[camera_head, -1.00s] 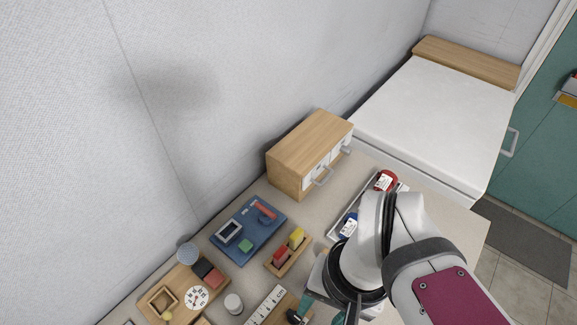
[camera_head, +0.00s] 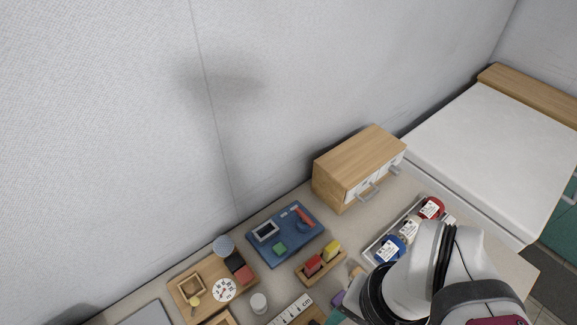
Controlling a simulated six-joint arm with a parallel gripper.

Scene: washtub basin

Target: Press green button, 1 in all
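A small green button (camera_head: 280,248) sits on a blue panel (camera_head: 262,256) that lies on the table near the wall. The panel also carries a small screen (camera_head: 265,231), a red handle (camera_head: 304,217) and a dark blue round part. My arm is at the lower right, well apart from the panel. My gripper is mostly hidden below the dark wrist, at the bottom edge, and its fingers cannot be made out.
A wooden drawer box (camera_head: 357,165) stands behind and right of the panel. A wooden holder (camera_head: 320,268) with red and yellow blocks is close to the panel's right. A tray (camera_head: 376,246) holds red, white and blue items. A wooden board (camera_head: 203,272) with a dial lies left.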

